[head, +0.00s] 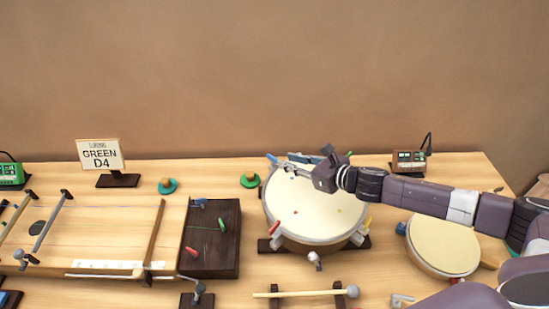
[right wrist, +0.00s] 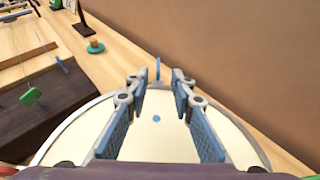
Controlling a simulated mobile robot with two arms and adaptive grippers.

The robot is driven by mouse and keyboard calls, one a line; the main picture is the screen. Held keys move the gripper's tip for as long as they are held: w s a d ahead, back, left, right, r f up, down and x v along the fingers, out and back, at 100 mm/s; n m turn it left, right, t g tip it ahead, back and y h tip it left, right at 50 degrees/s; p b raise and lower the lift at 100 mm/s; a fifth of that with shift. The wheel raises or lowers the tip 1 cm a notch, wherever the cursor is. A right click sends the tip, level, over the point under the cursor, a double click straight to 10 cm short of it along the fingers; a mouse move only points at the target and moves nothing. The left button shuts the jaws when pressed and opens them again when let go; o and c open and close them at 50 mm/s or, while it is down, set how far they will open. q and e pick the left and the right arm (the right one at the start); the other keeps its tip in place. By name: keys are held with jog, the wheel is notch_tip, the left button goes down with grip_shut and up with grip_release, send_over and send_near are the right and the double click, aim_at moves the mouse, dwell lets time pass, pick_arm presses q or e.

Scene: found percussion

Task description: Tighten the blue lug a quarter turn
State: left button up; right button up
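The blue lug (head: 272,159) stands at the far left rim of the large drum (head: 312,208). In the right wrist view the blue lug (right wrist: 157,68) stands upright beyond the fingertips, roughly centred in the gap between them. My right gripper (head: 290,165) reaches over the drum from the right. In the right wrist view my right gripper (right wrist: 157,88) is open, with its two blue-padded fingers apart and nothing between them. A blue dot (right wrist: 156,118) marks the drumhead below. My left gripper is out of view.
A red lug (head: 273,227) and a yellow lug (head: 368,223) also sit on the drum rim. A dark box (head: 222,262) stands to the left, a smaller drum (head: 442,246) to the right. A mallet (head: 305,294) lies in front. The wall (head: 270,80) is behind.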

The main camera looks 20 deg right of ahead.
aim_at(275, 158)
jog(key=shift+p+x, duration=0.65)
jog(key=shift+x, duration=2.55)
jog(key=shift+s+a+r, duration=0.1)
jog(key=shift+a, duration=0.05)
grip_shut()
